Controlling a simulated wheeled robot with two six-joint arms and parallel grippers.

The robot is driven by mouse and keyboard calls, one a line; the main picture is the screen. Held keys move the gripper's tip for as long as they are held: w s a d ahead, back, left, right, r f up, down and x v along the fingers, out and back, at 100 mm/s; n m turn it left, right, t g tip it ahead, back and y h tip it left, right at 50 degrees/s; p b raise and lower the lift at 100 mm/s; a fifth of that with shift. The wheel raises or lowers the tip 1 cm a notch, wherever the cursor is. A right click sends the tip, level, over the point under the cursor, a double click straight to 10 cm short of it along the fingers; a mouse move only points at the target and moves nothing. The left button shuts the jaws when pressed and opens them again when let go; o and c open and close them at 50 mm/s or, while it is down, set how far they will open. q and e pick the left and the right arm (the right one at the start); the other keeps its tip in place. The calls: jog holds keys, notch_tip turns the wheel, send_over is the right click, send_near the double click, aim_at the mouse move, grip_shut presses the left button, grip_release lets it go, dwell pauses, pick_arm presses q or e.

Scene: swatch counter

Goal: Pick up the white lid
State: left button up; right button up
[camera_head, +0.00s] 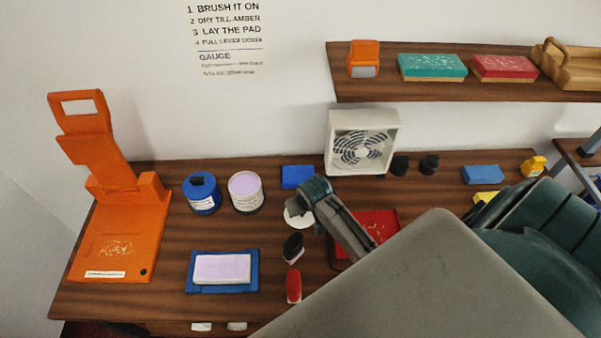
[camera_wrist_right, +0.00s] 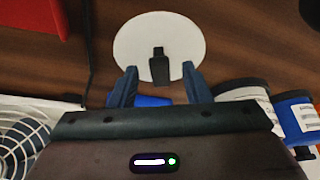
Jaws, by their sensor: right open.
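The white lid (camera_head: 293,221) is a flat round disc lying on the wooden counter, right of the two cans and partly hidden by my right gripper (camera_head: 307,212) in the head view. In the right wrist view the lid (camera_wrist_right: 135,40) shows nearly whole, with an upright black handle (camera_wrist_right: 159,70) near its middle. My right gripper (camera_wrist_right: 160,68) is open, with its two blue fingertips over the near part of the lid, one on each side of the handle. It holds nothing. Whether the fingers touch the lid is unclear. My left gripper is out of view.
A blue block (camera_head: 297,171) lies just behind the lid. An open can with lilac content (camera_head: 246,192) and a blue can (camera_head: 202,195) stand to its left. A red tray (camera_head: 378,222) lies to its right, dark and red brushes (camera_head: 293,286) in front, a white fan (camera_head: 390,120) behind.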

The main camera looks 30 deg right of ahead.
jog(key=shift+c, duration=0.2)
grip_shut()
